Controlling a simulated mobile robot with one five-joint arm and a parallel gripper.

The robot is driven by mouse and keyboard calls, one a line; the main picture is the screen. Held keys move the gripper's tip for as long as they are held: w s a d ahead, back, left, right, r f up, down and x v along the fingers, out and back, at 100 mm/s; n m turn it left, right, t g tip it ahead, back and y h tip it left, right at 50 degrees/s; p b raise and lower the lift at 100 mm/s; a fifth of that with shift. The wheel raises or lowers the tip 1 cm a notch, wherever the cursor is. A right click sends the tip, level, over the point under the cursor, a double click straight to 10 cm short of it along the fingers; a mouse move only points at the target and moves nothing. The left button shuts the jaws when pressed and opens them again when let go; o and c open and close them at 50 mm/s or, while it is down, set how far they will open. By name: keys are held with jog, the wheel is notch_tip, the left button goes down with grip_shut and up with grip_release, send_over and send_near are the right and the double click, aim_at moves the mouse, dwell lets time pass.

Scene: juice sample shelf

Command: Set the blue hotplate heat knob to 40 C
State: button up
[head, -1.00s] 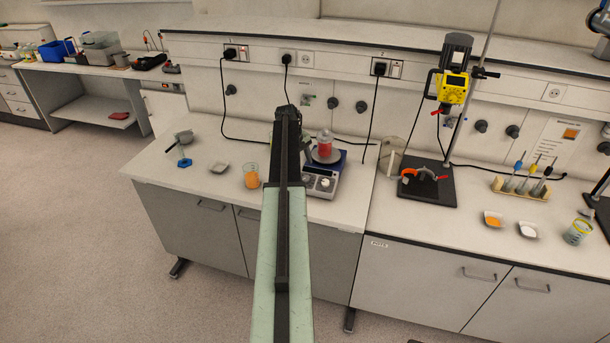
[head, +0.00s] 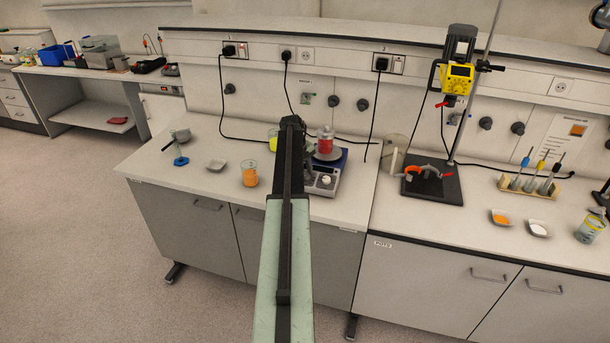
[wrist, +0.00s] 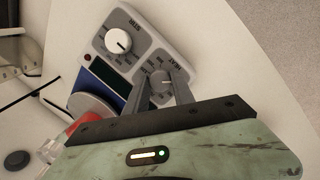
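The blue hotplate (head: 337,172) stands on the bench with a beaker of red liquid (head: 325,141) on its plate. Its grey front panel shows in the wrist view, with the white STIR knob (wrist: 118,41) in clear sight and the HEAT knob (wrist: 160,78) below and right of it. My gripper (wrist: 161,77) is open, with one finger on each side of the HEAT knob in that view. I cannot tell whether either finger touches it. The HEAT scale is partly hidden and too small to read. In the head view my arm covers the hotplate's left side.
A beaker of orange liquid (head: 250,174) and a small white dish (head: 215,165) stand left of my arm. A beaker of yellow-green liquid (head: 273,140) is partly behind it. A stirrer stand base (head: 440,190) is to the right.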

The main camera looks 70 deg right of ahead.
grip_shut()
jog(key=shift+m, duration=0.3)
jog(key=shift+d+m+t+y, duration=0.1)
jog(key=shift+m+t+y, duration=0.3)
jog(key=shift+m, duration=2)
jog(key=o, duration=0.9)
grip_release()
jog(key=shift+c, duration=0.2)
jog(key=shift+r+p, duration=0.1)
jog(key=shift+p, duration=0.2)
